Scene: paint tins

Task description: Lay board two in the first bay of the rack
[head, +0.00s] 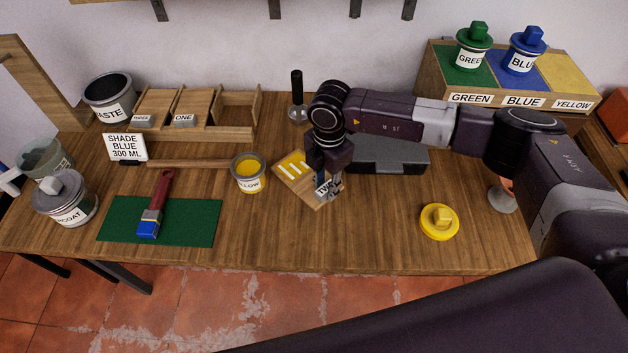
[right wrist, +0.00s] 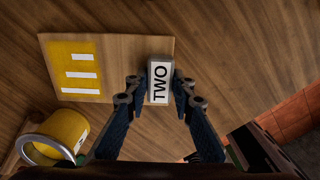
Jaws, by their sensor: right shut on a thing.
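Board two (head: 293,174) is a wooden board with a yellow patch bearing white stripes and a block labelled TWO. My right gripper (head: 327,181) is shut on that block, over the middle of the table. In the right wrist view the fingertips (right wrist: 159,88) flank the label, and the board (right wrist: 125,60) reaches left. I cannot tell whether the board touches the table. The wooden rack (head: 222,134) stands at the back left; its left bay holds a board labelled THREE (head: 155,106), its middle bay board ONE (head: 194,103), and its right bay is empty. My left gripper is out of view.
An open yellow tin (head: 248,175) stands left of board two, near a long wooden stick (head: 185,163). A grey case (head: 388,155) lies behind my right gripper. A brush (head: 154,210) lies on a green mat (head: 195,225). A yellow lid (head: 439,223) lies front right. The front middle is clear.

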